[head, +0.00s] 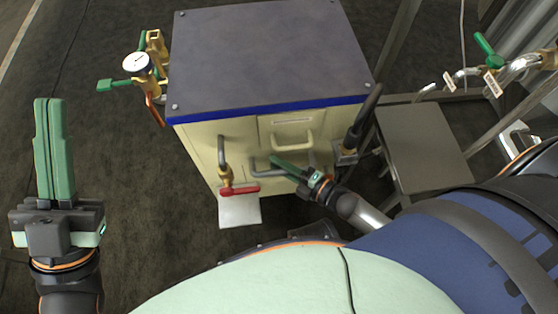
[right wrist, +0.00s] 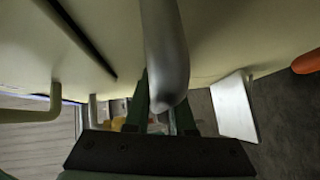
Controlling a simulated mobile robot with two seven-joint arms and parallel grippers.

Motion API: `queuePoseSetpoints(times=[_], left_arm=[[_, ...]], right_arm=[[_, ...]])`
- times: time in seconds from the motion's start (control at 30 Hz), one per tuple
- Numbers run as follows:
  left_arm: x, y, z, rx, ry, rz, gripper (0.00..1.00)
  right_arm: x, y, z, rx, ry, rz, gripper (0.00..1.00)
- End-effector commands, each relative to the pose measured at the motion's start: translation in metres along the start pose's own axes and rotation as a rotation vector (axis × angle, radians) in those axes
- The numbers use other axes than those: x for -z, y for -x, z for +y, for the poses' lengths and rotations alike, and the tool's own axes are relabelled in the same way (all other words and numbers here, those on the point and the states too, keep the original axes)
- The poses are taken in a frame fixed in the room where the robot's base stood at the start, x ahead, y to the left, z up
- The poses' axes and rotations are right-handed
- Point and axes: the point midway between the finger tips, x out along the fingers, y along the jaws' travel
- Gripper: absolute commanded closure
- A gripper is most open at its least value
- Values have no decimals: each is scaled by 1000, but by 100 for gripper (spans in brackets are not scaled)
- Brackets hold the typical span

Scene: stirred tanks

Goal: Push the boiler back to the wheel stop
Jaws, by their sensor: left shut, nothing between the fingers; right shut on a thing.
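The boiler (head: 265,60) is a cream box with a dark grey top and a blue rim, standing upright on the dark floor in the head view. My right gripper (head: 290,168) is at its front, shut on the grey push bar (head: 265,170). In the right wrist view the bar (right wrist: 165,50) runs down between the green fingers. My left gripper (head: 54,145) is shut and empty, pointing up at the left, well apart from the boiler. I cannot make out a wheel stop; the floor behind the boiler is mostly hidden by it.
A pressure gauge (head: 136,62) with green and brass valves sits at the boiler's left. A red-handled tap (head: 238,190) and a white plate (head: 239,210) are at its front. A grey platform (head: 425,148) and pipes with tagged valves (head: 492,80) stand at the right. Floor at left is clear.

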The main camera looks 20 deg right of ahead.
Motion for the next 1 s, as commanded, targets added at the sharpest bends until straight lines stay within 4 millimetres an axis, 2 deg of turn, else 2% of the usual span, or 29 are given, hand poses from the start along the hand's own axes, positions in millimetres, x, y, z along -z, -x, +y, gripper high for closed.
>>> queuePoseSetpoints(times=[0.03,0.5,0.53,0.7,0.77,1.0], left_arm=[[1,-1,0,0,0,0,100],[1,-1,0,0,0,0,100],[1,-1,0,0,0,0,100],[1,-1,0,0,0,-1,100],[1,-1,0,0,0,-1,100],[1,-1,0,0,0,-1,100]], right_arm=[[-6,-2,11,-24,7,-4,100],[-6,-2,12,-24,9,-4,100],[-6,-2,12,-24,9,-4,74],[-6,-2,12,-24,8,-4,55],[-6,-2,11,-24,7,-5,48],[-6,-2,11,-24,5,-5,48]])
